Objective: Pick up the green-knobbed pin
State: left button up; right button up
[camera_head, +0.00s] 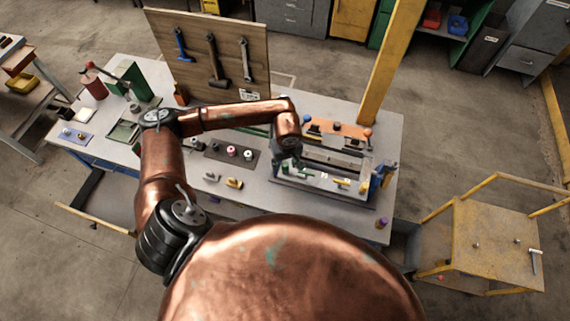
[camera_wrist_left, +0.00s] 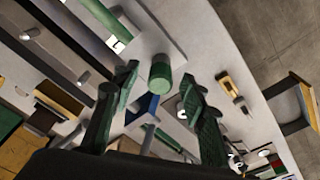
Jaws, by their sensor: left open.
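The green-knobbed pin (camera_wrist_left: 160,72) shows in the left wrist view as a green cylinder between and just beyond my fingertips. My left gripper (camera_wrist_left: 163,88) is open, with one green-tinted finger on each side of the knob and a visible gap to each. In the head view my left gripper (camera_head: 292,160) points down over the left end of the grey fixture (camera_head: 318,193) on the bench. A small green spot there may be the knob, partly hidden by the gripper. My right gripper is not in view.
A tool board (camera_head: 211,60) and a yellow post (camera_head: 389,65) stand behind.

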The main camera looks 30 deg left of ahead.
pick_arm(q)
grip_shut()
dwell(0.5)
jog(key=shift+r, duration=0.15)
